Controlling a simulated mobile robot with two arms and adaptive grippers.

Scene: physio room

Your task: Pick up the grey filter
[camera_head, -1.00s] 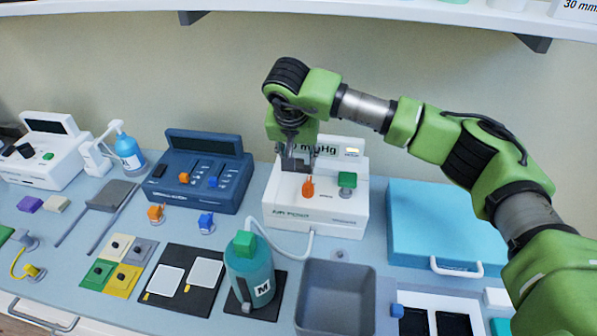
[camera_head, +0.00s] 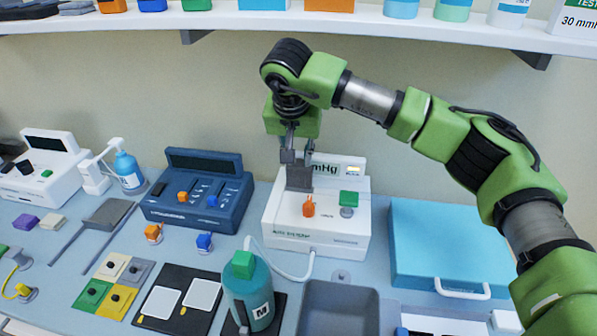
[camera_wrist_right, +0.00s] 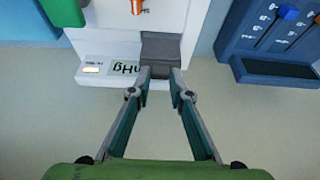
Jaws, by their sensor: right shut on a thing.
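The grey filter (camera_head: 299,178) is a small dark grey block at the white air pump (camera_head: 318,228), in front of the upper left of its panel. My right gripper (camera_head: 298,157) comes down from above and is shut on the filter's upper end. In the right wrist view the filter (camera_wrist_right: 160,48) sits at the tips of my right gripper (camera_wrist_right: 160,74), over the pump's edge beside its display. I cannot tell whether the filter still touches the pump. My left gripper is not in view.
The pump has an orange lever (camera_head: 308,207) and a green knob (camera_head: 348,198). A dark blue console (camera_head: 200,192) stands left, a light blue case (camera_head: 445,245) right, and a teal bottle (camera_head: 247,290) in front. A loaded white shelf (camera_head: 380,18) hangs above.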

